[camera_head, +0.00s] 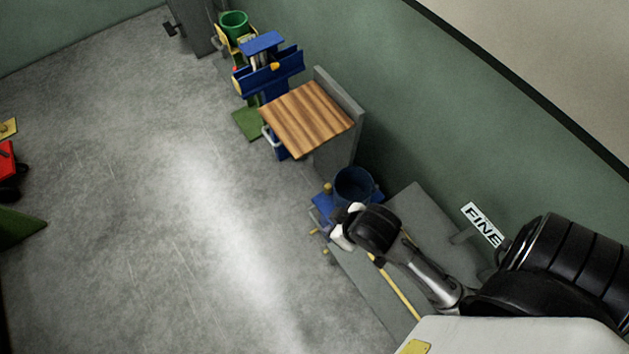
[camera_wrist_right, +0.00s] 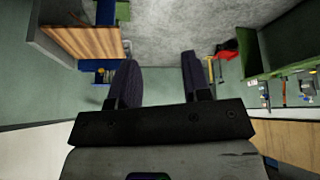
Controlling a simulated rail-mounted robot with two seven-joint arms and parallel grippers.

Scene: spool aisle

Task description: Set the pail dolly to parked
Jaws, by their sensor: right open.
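A dark blue pail (camera_head: 355,184) stands on a low blue base (camera_head: 322,205) beside the grey bench; I cannot tell whether this is the pail dolly. A green pail (camera_head: 234,24) sits on a yellow stand (camera_head: 222,38) at the far end of the row. My right gripper (camera_head: 326,236) is just in front of the blue pail, partly hidden by its own wrist. In the right wrist view, my right gripper (camera_wrist_right: 157,72) is open with nothing between its fingers. My left gripper is not in view.
A wood-topped table (camera_head: 308,117) with a grey side panel stands beyond the blue pail. A blue rack (camera_head: 268,72) is behind it. The grey bench (camera_head: 372,290) lies under my right arm. Open floor (camera_head: 150,200) spreads to the left, with a red object (camera_head: 6,160) at the edge.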

